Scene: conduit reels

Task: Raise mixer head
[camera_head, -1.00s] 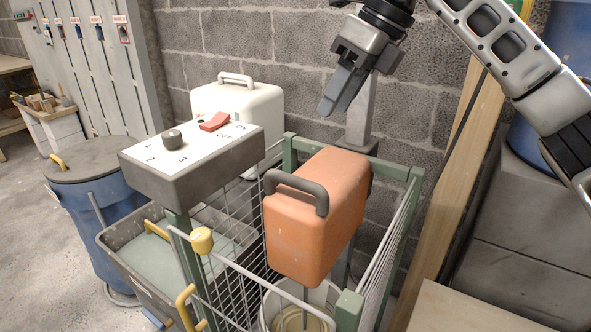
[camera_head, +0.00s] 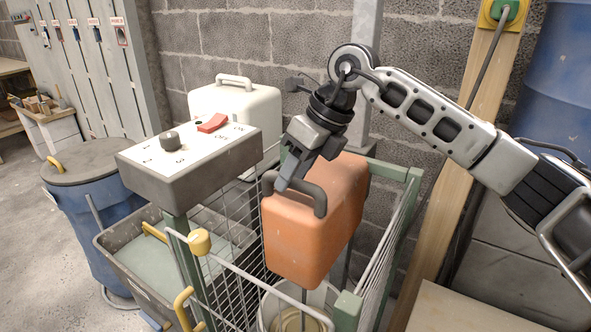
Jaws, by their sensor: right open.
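The mixer head (camera_head: 318,220) is an orange box with a dark grey handle (camera_head: 300,192) on its left front. It sits over a pale bucket (camera_head: 272,312) inside a wire guard cage; a thin shaft runs down from it into the bucket. My right gripper (camera_head: 283,185) reaches in from the right, its fingers pointing down at the handle's upper left part. It is open and overlaps the handle in the picture; I cannot tell whether it touches. My left gripper is not in view.
A control box (camera_head: 190,160) with a black knob and red switch stands left of the head. The cage has green posts (camera_head: 348,308) and a yellow knob (camera_head: 200,242). A white canister (camera_head: 236,110), a blue bin (camera_head: 90,200) and a wooden post (camera_head: 462,140) stand around.

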